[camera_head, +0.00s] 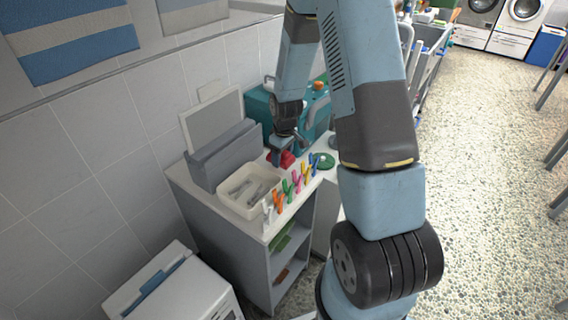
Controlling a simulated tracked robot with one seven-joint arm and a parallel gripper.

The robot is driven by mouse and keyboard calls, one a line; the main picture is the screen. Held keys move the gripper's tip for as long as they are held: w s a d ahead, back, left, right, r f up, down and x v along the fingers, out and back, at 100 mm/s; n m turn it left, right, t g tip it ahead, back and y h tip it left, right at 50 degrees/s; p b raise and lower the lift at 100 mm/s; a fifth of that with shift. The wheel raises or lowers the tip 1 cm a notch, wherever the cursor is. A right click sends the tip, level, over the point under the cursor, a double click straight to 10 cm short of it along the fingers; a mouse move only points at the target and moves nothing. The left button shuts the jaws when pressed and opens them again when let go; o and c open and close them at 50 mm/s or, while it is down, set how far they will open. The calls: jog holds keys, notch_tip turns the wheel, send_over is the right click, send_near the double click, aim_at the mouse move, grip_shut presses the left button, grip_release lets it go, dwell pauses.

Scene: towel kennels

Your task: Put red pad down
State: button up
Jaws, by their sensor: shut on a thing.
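My gripper (282,153) points down over the white-topped cabinet (262,238), near its back end. It is shut on the red pad (287,160), which shows just below and beside the fingers. The pad is small in view and partly hidden by the gripper. I cannot tell whether the pad touches the counter. A round green pad (324,161) lies on the counter to the right of it.
A cream tray (228,204) with light items stands left of the gripper. Several coloured clips (297,181) line the counter's front edge. A grey bin (222,157) and a teal machine (259,104) stand behind. My arm hides part of the right side.

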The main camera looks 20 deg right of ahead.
aim_at(282, 163)
jog(key=shift+f, duration=1.9)
jog(key=shift+f, duration=0.1)
jog(key=o, duration=1)
